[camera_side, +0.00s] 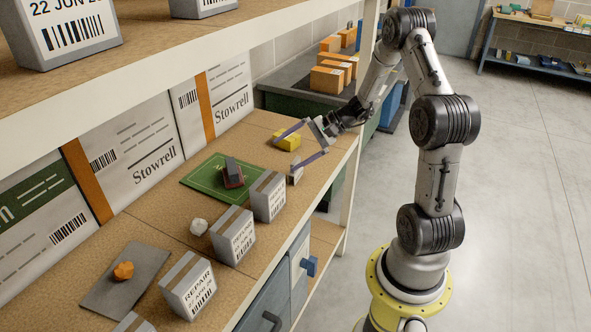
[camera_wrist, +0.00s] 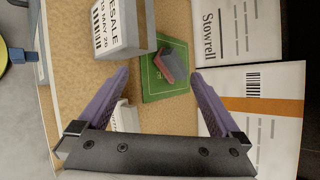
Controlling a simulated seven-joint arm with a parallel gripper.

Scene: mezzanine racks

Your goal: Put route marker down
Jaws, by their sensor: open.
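My gripper (camera_side: 297,148) is open and empty above the shelf board. In the wrist view its two purple fingers (camera_wrist: 160,75) are spread wide, with the green mat beyond the tips. A dark red and grey block (camera_side: 233,173) lies on the green mat (camera_side: 203,184); the block also shows in the wrist view (camera_wrist: 167,66). A yellow block (camera_side: 287,141) sits on the board near the fingers in the side view, apart from the mat. It is not visible in the wrist view. I cannot tell which object is the route marker.
Labelled grey boxes (camera_side: 268,196) stand along the front edge. A small white box (camera_side: 295,174) is near a fingertip. Large Stowrell cartons (camera_side: 150,150) line the back; a shelf hangs above.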

